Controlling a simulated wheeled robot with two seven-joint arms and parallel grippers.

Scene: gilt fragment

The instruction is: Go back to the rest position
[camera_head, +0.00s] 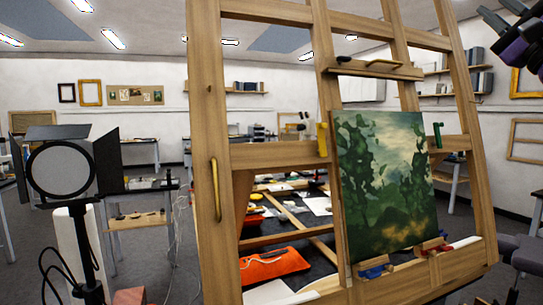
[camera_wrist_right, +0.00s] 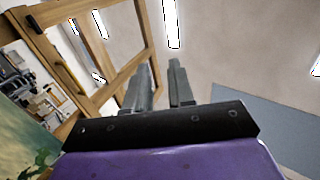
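My right gripper (camera_head: 497,12) is at the top right corner of the head view, raised in the air beside the easel, with part of my purple and black wrist showing. In the right wrist view its two grey fingers (camera_wrist_right: 163,62) stand apart with a narrow gap and nothing between them. They point up toward the ceiling lights. My left gripper is in neither view.
A large wooden easel (camera_head: 207,170) stands close in front, holding a green landscape painting (camera_head: 385,185). A studio lamp (camera_head: 62,170) stands at left. Behind the easel a dark table holds an orange tray (camera_head: 275,264). A dark stool (camera_head: 525,252) is at lower right.

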